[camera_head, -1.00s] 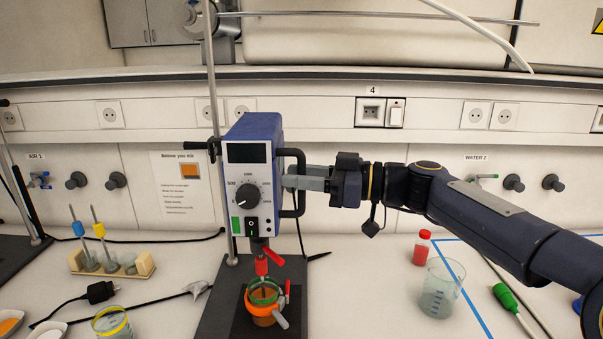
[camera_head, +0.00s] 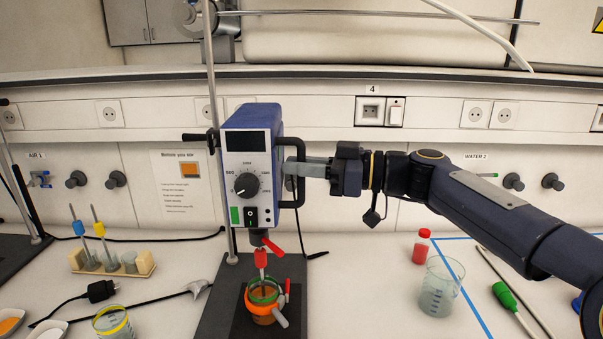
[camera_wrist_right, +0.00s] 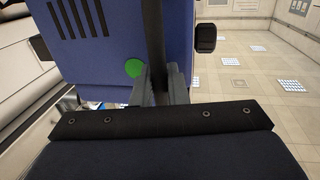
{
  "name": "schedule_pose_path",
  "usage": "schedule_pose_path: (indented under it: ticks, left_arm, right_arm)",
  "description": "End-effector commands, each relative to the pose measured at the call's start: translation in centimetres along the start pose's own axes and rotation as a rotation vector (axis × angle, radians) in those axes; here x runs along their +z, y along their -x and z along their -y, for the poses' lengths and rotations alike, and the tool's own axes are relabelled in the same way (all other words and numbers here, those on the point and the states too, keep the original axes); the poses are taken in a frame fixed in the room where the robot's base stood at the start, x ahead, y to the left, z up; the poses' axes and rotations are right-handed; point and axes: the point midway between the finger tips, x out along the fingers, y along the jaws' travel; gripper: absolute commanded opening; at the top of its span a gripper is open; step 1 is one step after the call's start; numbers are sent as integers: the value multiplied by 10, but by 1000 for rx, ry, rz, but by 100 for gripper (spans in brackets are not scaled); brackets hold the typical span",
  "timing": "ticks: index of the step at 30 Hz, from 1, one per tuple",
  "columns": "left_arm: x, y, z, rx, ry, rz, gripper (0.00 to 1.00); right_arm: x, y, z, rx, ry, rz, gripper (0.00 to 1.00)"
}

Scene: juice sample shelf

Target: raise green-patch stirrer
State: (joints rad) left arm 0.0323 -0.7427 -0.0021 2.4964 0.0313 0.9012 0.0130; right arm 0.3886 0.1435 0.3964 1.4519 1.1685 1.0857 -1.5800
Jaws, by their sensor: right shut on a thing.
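The green-patch stirrer (camera_head: 248,158) is a blue motor box with a white front, a dark display, a knob and a green patch (camera_head: 235,215) at its lower left. It stands upright on a metal rod (camera_head: 213,95). Its red chuck (camera_head: 261,258) and shaft hang over a jar (camera_head: 262,294) with a green rim and orange band, the shaft's lower end inside the jar. My right gripper (camera_head: 304,169) is shut on the handle (camera_head: 299,190) on the stirrer's right side. The right wrist view shows the fingers (camera_wrist_right: 160,85) around the dark handle, beside a round green mark. My left gripper is not in view.
A beaker (camera_head: 440,287) and red bottle (camera_head: 421,246) stand on the right. A rack (camera_head: 113,262) with blue and yellow stirrers, a yellow-ringed beaker (camera_head: 112,323) and cables lie on the left. The wall behind is close; there is free air above the stirrer.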

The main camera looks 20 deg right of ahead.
Motion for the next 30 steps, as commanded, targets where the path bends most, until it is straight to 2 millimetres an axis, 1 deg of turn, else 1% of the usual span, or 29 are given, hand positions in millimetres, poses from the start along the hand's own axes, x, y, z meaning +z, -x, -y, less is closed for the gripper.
schedule_pose_path:
  ticks: [1, 5, 12, 18, 24, 30]
  left_arm:
    - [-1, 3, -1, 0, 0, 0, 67]
    - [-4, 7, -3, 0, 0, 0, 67]
    - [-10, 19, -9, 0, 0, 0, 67]
    - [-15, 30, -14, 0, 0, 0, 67]
    - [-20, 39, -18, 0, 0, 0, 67]
    - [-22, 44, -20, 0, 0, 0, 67]
  right_arm:
    - [-13, 0, 0, 2, 7, -7, 0]
    - [-36, 0, 0, 2, 8, -8, 0]
    - [-82, 0, 0, 2, 7, -9, 0]
    - [-116, 1, 0, 1, 6, -8, 0]
    - [-140, 1, 0, 2, 5, -8, 0]
    - [-153, 1, 0, 2, 4, -7, 0]
